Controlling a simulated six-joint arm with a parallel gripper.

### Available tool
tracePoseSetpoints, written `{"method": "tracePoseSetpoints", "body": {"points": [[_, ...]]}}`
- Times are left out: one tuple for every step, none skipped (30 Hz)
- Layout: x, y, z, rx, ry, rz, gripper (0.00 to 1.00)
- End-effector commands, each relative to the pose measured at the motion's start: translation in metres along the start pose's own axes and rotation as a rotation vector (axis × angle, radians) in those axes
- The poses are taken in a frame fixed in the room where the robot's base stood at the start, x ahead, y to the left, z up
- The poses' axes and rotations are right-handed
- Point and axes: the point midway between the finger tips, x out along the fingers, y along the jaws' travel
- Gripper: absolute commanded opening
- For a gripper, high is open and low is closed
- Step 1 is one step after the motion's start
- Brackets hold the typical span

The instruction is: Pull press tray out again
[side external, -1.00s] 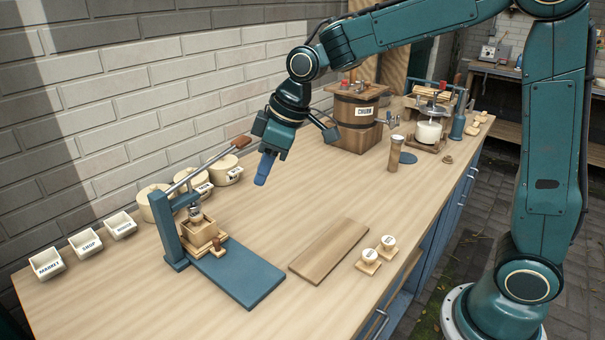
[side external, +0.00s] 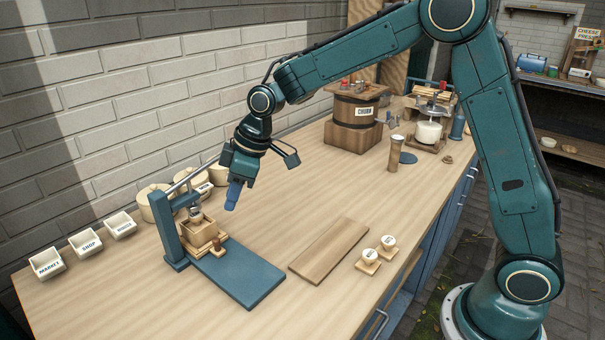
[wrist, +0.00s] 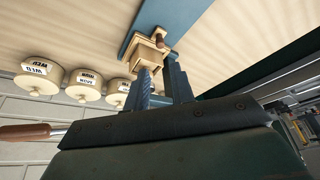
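The wooden press tray (side external: 206,239) sits under the ram of the blue press (side external: 172,232), at the rear of its blue base board. A small brown knob (side external: 217,244) stands on the tray's front edge. A square wooden mould (side external: 197,228) stands on the tray below the ram. In the wrist view the tray and mould (wrist: 149,52) show beyond my fingers, with the knob (wrist: 159,41). My gripper (side external: 232,196) hangs above and right of the press, clear of the tray. Its two fingers (wrist: 160,84) stand apart in the wrist view, with nothing held between them.
The press lever (side external: 190,178) slants up behind my gripper. Round labelled tubs (side external: 156,203) stand at the wall, with white labelled bins (side external: 84,244) to their left. A brown board (side external: 330,250) and two small cups (side external: 372,255) lie right of the press. The blue base board (side external: 240,273) is bare in front.

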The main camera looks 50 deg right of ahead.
Motion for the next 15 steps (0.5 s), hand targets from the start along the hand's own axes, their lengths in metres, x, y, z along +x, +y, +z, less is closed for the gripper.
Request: {"method": "tracePoseSetpoints", "body": {"points": [[0.007,-0.001,0.001,0.0,-0.003,-0.003,0.25],[0.01,-0.001,0.001,0.0,-0.004,-0.003,0.25],[0.015,-0.001,0.001,0.0,-0.003,-0.003,0.25],[0.019,-0.001,0.001,0.0,-0.003,-0.003,0.25],[0.024,-0.001,0.001,0.0,-0.004,-0.004,0.25],[0.029,-0.001,0.001,0.0,-0.004,-0.004,0.25],[0.034,-0.001,0.001,0.0,-0.003,-0.003,0.25],[0.039,-0.001,0.001,0.0,-0.004,-0.004,0.25],[0.045,-0.001,0.001,0.0,-0.005,-0.003,0.25],[0.049,-0.001,0.001,0.0,-0.003,-0.002,0.25],[0.054,-0.001,0.001,0.0,-0.004,-0.003,0.25],[0.06,-0.001,0.001,0.0,-0.004,-0.003,0.25],[0.064,-0.001,0.001,0.0,-0.004,-0.003,0.25],[0.069,-0.001,0.001,0.0,-0.004,-0.003,0.25],[0.075,-0.001,0.001,0.0,-0.004,-0.003,0.25]]}}
